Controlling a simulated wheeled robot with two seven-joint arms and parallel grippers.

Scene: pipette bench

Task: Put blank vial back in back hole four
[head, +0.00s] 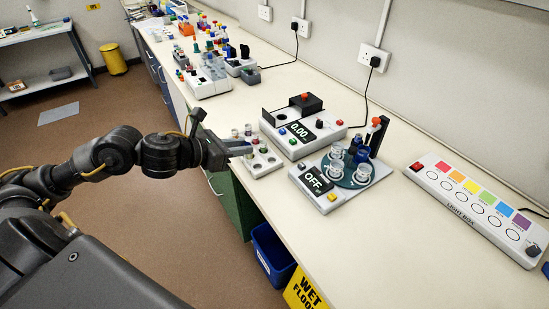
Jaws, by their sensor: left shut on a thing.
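My left gripper (240,147) reaches in from the left, over the left side of a small white vial rack (264,171) at the bench's front edge. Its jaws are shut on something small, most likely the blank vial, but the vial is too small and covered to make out. A few small capped vials (248,130) stand at the rack's back left, just beyond the fingers. Dark round holes show in the rack's right and front part. I cannot tell whether the held thing touches the rack. My right gripper is not in view.
Right of the rack stand a meter reading 0.00 (301,131) and a device reading OFF (315,182) with glass vessels on a round plate. A light box (478,211) lies further right. Coloured racks (207,80) fill the far bench. The near right bench is clear.

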